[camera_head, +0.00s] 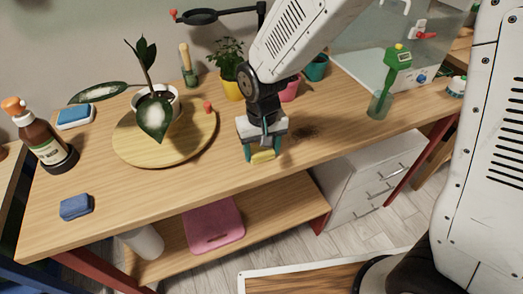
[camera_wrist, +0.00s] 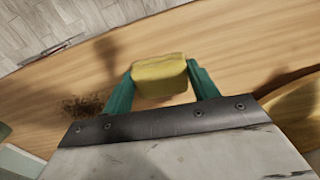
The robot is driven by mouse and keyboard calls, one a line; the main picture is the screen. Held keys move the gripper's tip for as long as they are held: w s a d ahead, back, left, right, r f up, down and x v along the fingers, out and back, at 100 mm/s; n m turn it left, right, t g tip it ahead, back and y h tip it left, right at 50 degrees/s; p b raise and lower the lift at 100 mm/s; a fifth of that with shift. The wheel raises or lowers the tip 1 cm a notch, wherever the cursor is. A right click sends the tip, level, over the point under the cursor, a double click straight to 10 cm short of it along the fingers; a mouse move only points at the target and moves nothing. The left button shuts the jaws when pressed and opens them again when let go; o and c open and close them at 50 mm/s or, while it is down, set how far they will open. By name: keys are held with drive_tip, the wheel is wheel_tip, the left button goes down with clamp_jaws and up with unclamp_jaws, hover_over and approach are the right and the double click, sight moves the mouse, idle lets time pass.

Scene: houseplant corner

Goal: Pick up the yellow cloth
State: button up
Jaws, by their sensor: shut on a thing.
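The yellow cloth (camera_wrist: 160,77) is a small folded block between the two green fingers of my gripper (camera_wrist: 162,90) in the wrist view. The fingers touch it on both sides. In the head view my gripper (camera_head: 262,152) points down near the front edge of the wooden table, and the cloth (camera_head: 263,156) shows between its fingertips. I cannot tell for sure whether the cloth is clear of the tabletop or touching it.
A round wooden board (camera_head: 135,150) with a white-potted plant (camera_head: 152,100) is left of my gripper. Dark crumbs (camera_head: 303,133) lie beside my gripper.

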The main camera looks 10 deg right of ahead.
sight(262, 151)
drive_tip(key=shift+r, duration=0.1)
drive_tip(key=shift+r, duration=0.6)
wheel_tip(262, 151, up, 2)
drive_tip(key=shift+r, duration=0.15)
drive_tip(key=s+r, duration=0.1)
drive_tip(key=s, duration=1.5)
drive_tip(key=shift+d+r, duration=0.15)
